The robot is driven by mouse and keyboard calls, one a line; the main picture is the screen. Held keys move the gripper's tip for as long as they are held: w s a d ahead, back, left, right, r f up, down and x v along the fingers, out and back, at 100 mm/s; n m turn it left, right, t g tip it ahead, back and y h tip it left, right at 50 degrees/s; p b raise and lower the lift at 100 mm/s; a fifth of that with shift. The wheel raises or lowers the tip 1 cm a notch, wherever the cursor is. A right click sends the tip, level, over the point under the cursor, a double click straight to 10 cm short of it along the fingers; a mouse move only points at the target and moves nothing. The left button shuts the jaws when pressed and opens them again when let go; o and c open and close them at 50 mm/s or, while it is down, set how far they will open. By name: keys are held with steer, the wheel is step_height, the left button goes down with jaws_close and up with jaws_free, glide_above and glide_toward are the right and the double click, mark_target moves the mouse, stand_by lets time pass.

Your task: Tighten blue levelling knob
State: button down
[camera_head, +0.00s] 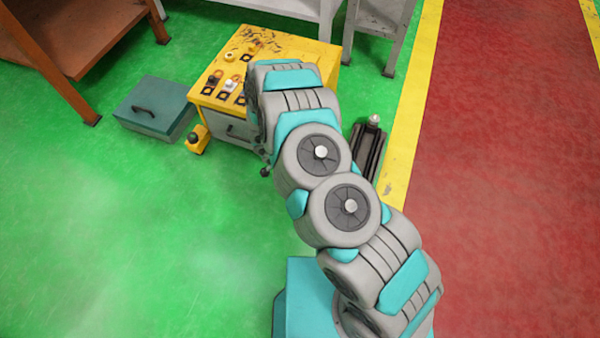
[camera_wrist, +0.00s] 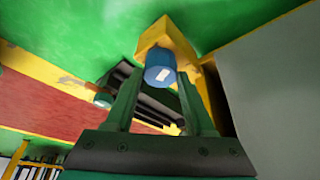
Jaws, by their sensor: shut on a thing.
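The blue levelling knob (camera_wrist: 160,70) shows in the wrist view as a short blue cylinder with a small white mark. It sits against a yellow bracket (camera_wrist: 166,36) at the corner of a grey-sided cabinet (camera_wrist: 275,85). My gripper (camera_wrist: 159,82) has its two dark green fingers on either side of the knob and is shut on it. In the head view my arm hides the gripper and this knob. The yellow-topped cabinet (camera_head: 295,48) stands behind my arm there, with a yellow foot (camera_head: 197,139) at its near left corner.
Several small parts lie on the cabinet top. A teal box with a handle (camera_head: 152,104) is on the green floor at left. A dark rail-like holder (camera_head: 369,152) stands right of my arm, near the yellow floor line. The left foreground floor is clear.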

steer(key=m+b, duration=0.1)
steer(key=f+b, duration=0.1)
steer(key=b, duration=0.1)
steer(key=shift+w+a+m+g, duration=0.2)
steer(key=shift+m+g, duration=0.1)
steer(key=shift+m, duration=0.1)
steer(key=m+g+b, duration=0.1)
steer(key=m+b, duration=0.2)
steer(key=b, duration=0.4)
steer(key=shift+d+m, duration=0.1)
steer(key=shift+m, duration=0.2)
steer(key=m+b, duration=0.1)
steer(key=b, duration=0.1)
steer(key=m+g+b, duration=0.1)
steer(key=b, duration=0.1)
steer(key=shift+w+d+r+m, duration=0.1)
steer(key=shift+r+m, duration=0.2)
steer(key=shift+r+m+g+b, duration=0.2)
steer(key=shift+m+g+b, duration=0.35)
steer(key=shift+b, duration=0.35)
steer(key=shift+d, duration=0.1)
steer(key=shift+c, duration=1.2)
jaws_free()
